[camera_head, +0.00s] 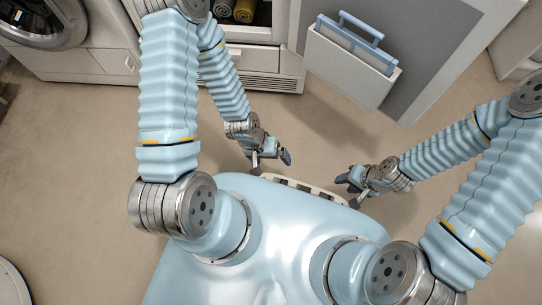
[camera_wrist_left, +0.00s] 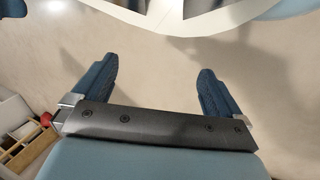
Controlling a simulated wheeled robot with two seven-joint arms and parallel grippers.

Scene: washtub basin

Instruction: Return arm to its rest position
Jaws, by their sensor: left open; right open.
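My left gripper (camera_head: 270,158) hangs close in front of my body in the head view, its arm coming in from the left. In the left wrist view the left gripper (camera_wrist_left: 158,88) shows two blue fingers spread wide apart. Only bare floor (camera_wrist_left: 155,60) shows between them, so it is open and empty. My right gripper (camera_head: 353,186) is close in front of my body on the right in the head view. It is small there and appears empty. Both arms are bent, with the grippers turned toward each other and apart.
A washing machine (camera_head: 38,22) stands at the upper left, beside a cabinet (camera_head: 262,60) with rolled towels (camera_head: 243,10). A light wall bin (camera_head: 345,68) with a blue-handled board (camera_head: 355,45) is at the top. A wooden compartment box (camera_wrist_left: 18,133) shows in the left wrist view. The floor between is clear.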

